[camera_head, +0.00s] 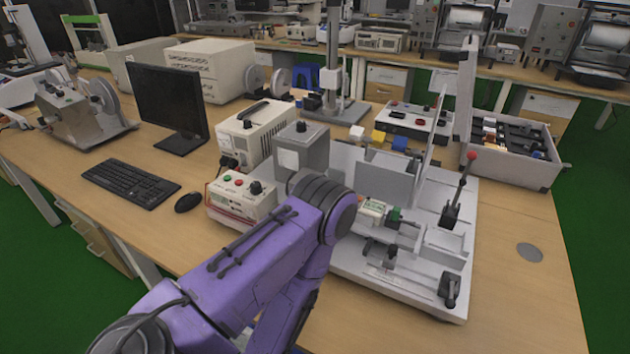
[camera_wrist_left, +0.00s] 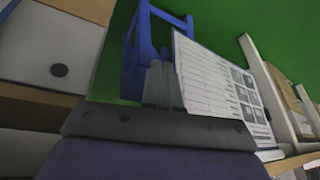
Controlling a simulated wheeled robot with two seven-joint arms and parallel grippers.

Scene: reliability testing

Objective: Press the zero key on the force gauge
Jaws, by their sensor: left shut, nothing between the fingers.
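A light grey test rig (camera_head: 455,300) stands on the table at the right of my left arm. A small whitish unit (camera_head: 372,210) with a green part beside it sits on the rig, partly behind my wrist. It may be the force gauge, but its keys are too small to make out. My purple left arm reaches in from the lower left; its gripper is hidden in the head view. In the left wrist view my left gripper (camera_wrist_left: 161,82) is shut and empty, in front of a printed white sheet (camera_wrist_left: 215,85). No zero key shows there. My right gripper is out of view.
A control box (camera_head: 240,198) with red and green buttons stands left of my wrist. A black lever with a red knob (camera_head: 471,156) rises from the rig. A grey bin (camera_head: 515,170) stands behind it. The table's right front (camera_head: 525,300) is mostly clear.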

